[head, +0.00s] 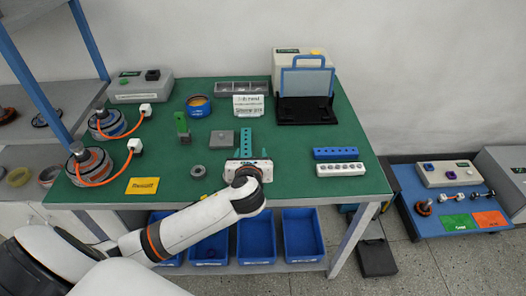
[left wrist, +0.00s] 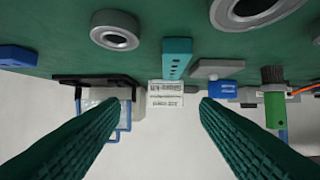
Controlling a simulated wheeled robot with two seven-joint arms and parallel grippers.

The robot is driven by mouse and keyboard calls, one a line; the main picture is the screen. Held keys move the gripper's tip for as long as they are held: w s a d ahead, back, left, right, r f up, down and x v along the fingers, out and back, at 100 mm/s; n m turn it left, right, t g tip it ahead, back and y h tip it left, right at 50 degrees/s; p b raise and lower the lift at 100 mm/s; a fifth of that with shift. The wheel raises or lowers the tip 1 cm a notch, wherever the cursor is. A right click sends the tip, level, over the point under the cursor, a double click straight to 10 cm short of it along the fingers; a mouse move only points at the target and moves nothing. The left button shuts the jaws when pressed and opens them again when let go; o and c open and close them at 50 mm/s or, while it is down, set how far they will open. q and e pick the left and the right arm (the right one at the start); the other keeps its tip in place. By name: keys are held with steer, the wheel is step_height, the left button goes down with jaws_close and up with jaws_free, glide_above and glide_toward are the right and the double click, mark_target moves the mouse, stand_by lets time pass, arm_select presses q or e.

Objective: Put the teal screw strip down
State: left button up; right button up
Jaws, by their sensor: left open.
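The teal screw strip (head: 246,141) lies flat on the green mat near the middle of the table, its holes facing up. Its near end is close to my left gripper (head: 250,155), which hides part of the mat there. In the left wrist view the strip (left wrist: 176,58) appears beyond the fingertips, apart from both fingers. My left gripper also shows there (left wrist: 160,107), its two dark green fingers spread wide with nothing between them. My right gripper is not in view.
A grey block (head: 222,138) and a grey ring (head: 198,171) lie left of the strip. A blue strip (head: 335,153) and a white strip (head: 337,169) lie to the right. A white sign (head: 249,106) stands behind. Another ring (left wrist: 115,30) shows in the wrist view.

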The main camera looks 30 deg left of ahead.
mark_target(246, 146)
arm_select(q)
steer(key=shift+g, duration=0.4)
steer(key=x, duration=0.4)
steer(key=f+x, duration=0.1)
steer(key=x, duration=0.2)
steer(key=shift+s+a, duration=0.3)
steer(key=shift+s, duration=0.05)
steer(key=w+a+f, duration=0.2)
steer(key=shift+w+a+f+b, duration=0.2)
steer(key=shift+w+a+b, duration=0.05)
steer(key=shift+w+b, duration=0.15)
steer(key=shift+w+a+f, duration=0.15)
steer(key=shift+w+a, duration=0.05)
steer(key=shift+w, duration=0.15)
steer(key=c, duration=1.2)
step_height(246, 146, up, 10)
steer(key=shift+r+p, duration=0.1)
steer(key=shift+p, duration=0.55)
steer(key=s+d+r+m+h, duration=0.1)
steer(key=s+d+m+h, duration=0.1)
steer(key=s+d, duration=0.3)
steer(key=s+d+r+m+t+h, duration=0.1)
steer(key=s+d+m+h, duration=0.1)
steer(key=s+d, duration=0.3)
steer(key=s+d+r+m+t+h, duration=0.1)
steer(key=s+d, duration=0.3)
steer(key=d, duration=0.4)
steer(key=shift+s+r+m+h, duration=0.45)
steer(key=shift+m+h, duration=0.15)
steer(key=shift+h, duration=0.3)
